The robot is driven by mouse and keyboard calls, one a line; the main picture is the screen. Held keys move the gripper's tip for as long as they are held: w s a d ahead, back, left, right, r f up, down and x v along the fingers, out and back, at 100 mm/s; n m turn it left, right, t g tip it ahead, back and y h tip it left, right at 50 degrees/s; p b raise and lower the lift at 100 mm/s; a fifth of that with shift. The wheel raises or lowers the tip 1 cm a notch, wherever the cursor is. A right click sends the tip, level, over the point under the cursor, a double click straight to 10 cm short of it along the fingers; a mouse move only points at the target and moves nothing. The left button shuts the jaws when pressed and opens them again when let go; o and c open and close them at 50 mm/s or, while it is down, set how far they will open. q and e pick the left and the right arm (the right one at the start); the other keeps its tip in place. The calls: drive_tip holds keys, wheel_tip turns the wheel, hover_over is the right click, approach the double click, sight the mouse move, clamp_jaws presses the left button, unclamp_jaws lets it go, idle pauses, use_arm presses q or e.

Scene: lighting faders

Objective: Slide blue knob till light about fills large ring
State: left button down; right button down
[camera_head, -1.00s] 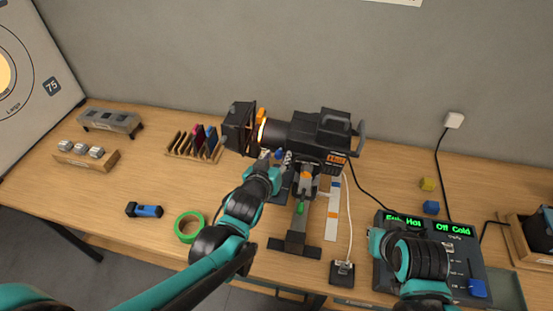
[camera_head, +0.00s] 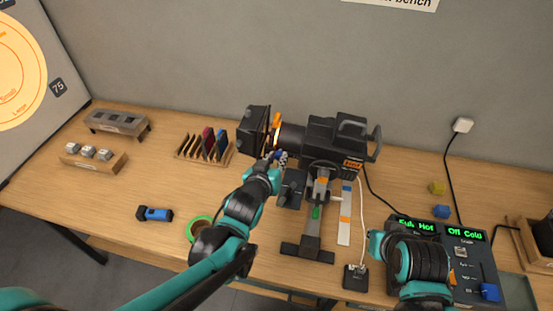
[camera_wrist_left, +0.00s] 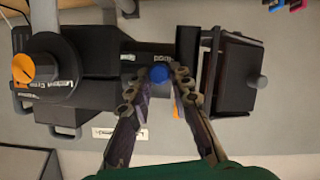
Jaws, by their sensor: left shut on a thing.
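The black stage lamp (camera_head: 322,135) stands on the bench, its front facing the white target board (camera_head: 62,60) at far left. A wide orange-yellow light disc (camera_head: 18,60) covers the board's rings; its edge lies close to the large ring's outline, and the picture's left edge cuts it off. My left gripper (camera_head: 279,158) is at the underside of the lamp barrel. In the left wrist view its two fingers are shut on the blue knob (camera_wrist_left: 160,73), whose round top shows between the fingertips. My right gripper is not visible; only my right arm shows, over the control panel.
A dimmer panel (camera_head: 470,262) with green displays and a blue slider sits at right. A rack of colored filters (camera_head: 204,146), a blue flashlight (camera_head: 154,214) and green tape (camera_head: 198,228) lie left of the lamp. A cable runs beside the lamp stand.

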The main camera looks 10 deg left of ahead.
use_arm(q)
drive_tip(key=shift+d, duration=0.55)
drive_tip(key=c, duration=1.4)
unclamp_jaws()
drive_tip(key=shift+d, duration=0.3)
drive_tip(key=shift+o, duration=0.3)
drive_tip(key=shift+a, duration=0.55)
drive_tip(key=v, duration=1.2)
drive_tip(key=shift+f, duration=0.1)
